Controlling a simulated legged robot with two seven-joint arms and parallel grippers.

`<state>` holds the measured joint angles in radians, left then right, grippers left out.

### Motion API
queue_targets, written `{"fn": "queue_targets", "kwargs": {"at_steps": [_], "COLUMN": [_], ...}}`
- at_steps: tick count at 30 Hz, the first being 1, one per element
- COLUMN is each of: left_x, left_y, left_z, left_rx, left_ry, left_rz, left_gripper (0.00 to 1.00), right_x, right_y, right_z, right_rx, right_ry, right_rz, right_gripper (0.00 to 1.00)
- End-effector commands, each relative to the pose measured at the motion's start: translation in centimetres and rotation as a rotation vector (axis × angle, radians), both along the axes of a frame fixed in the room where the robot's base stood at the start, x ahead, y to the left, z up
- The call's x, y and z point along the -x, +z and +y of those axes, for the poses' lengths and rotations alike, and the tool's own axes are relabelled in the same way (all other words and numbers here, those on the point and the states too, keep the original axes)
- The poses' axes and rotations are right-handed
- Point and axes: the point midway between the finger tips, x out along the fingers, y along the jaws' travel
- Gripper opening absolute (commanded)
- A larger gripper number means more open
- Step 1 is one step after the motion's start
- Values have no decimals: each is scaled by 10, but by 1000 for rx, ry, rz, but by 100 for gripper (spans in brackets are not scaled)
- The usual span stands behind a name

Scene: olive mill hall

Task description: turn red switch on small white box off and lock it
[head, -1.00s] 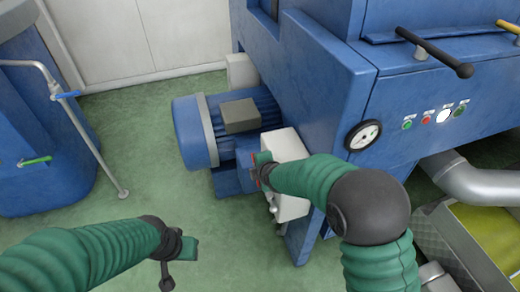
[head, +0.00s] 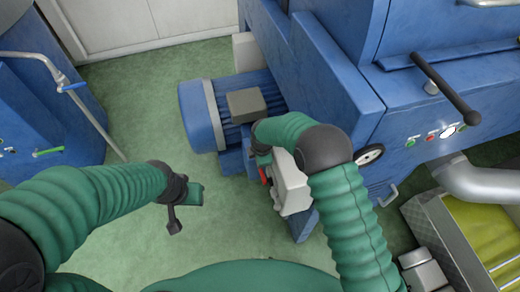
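The small white box (head: 293,190) is mounted on the side of the blue machine, partly behind my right arm. A bit of the red switch (head: 264,176) shows at its left face. My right gripper (head: 262,165) is at that face, close to the switch; its fingers are mostly hidden by the arm, so contact and opening cannot be told. My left gripper (head: 188,205) hangs over the green floor, left of the box and apart from it.
A blue motor (head: 200,115) stands just behind the box. A blue tank (head: 45,115) with a pipe stands at left. Floor between is clear.

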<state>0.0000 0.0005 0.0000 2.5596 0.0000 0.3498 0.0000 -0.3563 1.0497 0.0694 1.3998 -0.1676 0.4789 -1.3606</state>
Motion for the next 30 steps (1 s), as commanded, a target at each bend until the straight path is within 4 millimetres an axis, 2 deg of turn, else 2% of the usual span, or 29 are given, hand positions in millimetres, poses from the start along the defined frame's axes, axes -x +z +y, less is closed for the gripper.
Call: {"fn": "queue_targets", "kwargs": {"at_steps": [10,24,27,30], "left_x": [0,0,0,0], "left_y": [-1,-2,0,9], "left_z": [0,0,0,0], "left_rx": [0,0,0,0], "left_ry": [0,0,0,0], "left_rz": [0,0,0,0], "left_gripper": [36,36,36,36], "right_x": [1,2,2,3], "right_y": [-11,-14,-13,-1], "right_z": [2,1,2,3], "right_rx": [-2,-1,-1,-1], "right_ry": [-1,-1,-1,-1], "right_rz": [1,4,4,3], "right_gripper": [0,0,0,0]}}
